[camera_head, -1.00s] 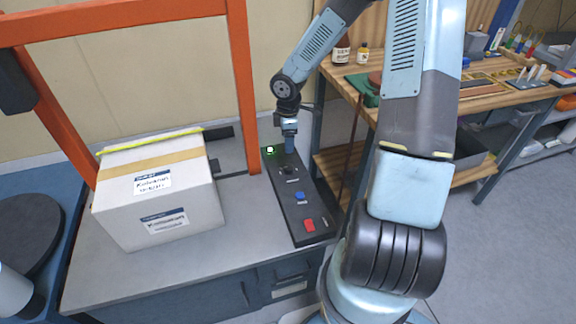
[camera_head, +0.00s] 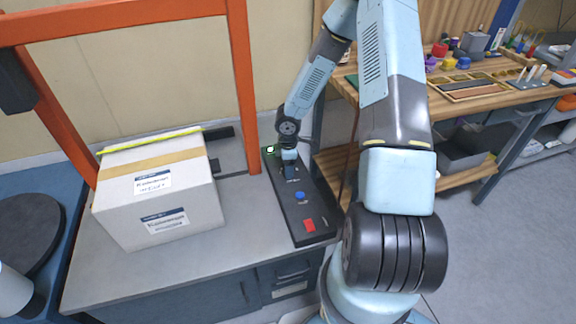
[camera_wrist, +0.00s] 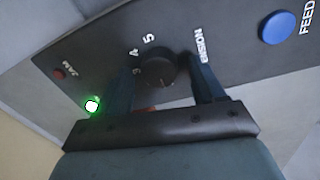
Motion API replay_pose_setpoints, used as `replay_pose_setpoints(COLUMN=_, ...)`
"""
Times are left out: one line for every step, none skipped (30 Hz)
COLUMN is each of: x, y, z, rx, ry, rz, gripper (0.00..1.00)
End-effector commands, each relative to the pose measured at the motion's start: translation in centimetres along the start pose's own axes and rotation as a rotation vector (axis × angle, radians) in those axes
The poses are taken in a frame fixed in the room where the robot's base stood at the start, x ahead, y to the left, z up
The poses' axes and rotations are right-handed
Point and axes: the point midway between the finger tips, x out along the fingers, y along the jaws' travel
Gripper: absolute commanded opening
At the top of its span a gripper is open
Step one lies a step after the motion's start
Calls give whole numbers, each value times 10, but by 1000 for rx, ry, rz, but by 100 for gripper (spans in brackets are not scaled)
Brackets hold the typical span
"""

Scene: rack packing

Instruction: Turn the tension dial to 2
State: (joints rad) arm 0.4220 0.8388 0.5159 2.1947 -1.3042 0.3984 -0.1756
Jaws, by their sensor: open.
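The tension dial (camera_wrist: 158,70) is a round black knob on the black control panel (camera_wrist: 225,62). Numbers 4 and 5 show beside it in the wrist view, with part of another number; a 2 cannot be made out. My gripper (camera_wrist: 163,82) is open, with one finger on each side of the dial. I cannot tell whether the fingers touch it. In the head view my gripper (camera_head: 291,172) is low over the panel (camera_head: 313,234) and hides the dial.
A blue feed button (camera_wrist: 279,27) and a red button (camera_head: 309,225) sit nearer the panel's front. A green light (camera_wrist: 92,105) glows beside a small red jam light (camera_wrist: 59,73). A white carton (camera_head: 165,190) stands left, under an orange frame (camera_head: 245,90).

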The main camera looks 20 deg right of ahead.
Motion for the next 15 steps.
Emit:
replay_pose_setpoints(x=1, y=0, z=0, rx=-1, ry=0, rz=0, gripper=69)
replay_pose_setpoints(x=2, y=0, z=0, rx=-1, ry=0, rz=0, gripper=69)
replay_pose_setpoints(x=2, y=0, z=0, rx=-1, ry=0, rz=0, gripper=69)
replay_pose_setpoints(x=2, y=0, z=0, rx=-1, ry=0, rz=0, gripper=69)
replay_pose_setpoints(x=2, y=0, z=0, rx=-1, ry=0, rz=0, gripper=69)
replay_pose_setpoints(x=2, y=0, z=0, rx=-1, ry=0, rz=0, gripper=69)
replay_pose_setpoints(x=2, y=0, z=0, rx=-1, ry=0, rz=0, gripper=69)
replay_pose_setpoints(x=2, y=0, z=0, rx=-1, ry=0, rz=0, gripper=69)
replay_pose_setpoints(x=2, y=0, z=0, rx=-1, ry=0, rz=0, gripper=68)
replay_pose_setpoints(x=2, y=0, z=0, rx=-1, ry=0, rz=0, gripper=65)
replay_pose_setpoints(x=2, y=0, z=0, rx=-1, ry=0, rz=0, gripper=62)
replay_pose_setpoints(x=2, y=0, z=0, rx=-1, ry=0, rz=0, gripper=58)
replay_pose_setpoints(x=2, y=0, z=0, rx=-1, ry=0, rz=0, gripper=55)
replay_pose_setpoints(x=2, y=0, z=0, rx=-1, ry=0, rz=0, gripper=52)
replay_pose_setpoints(x=2, y=0, z=0, rx=-1, ry=0, rz=0, gripper=48)
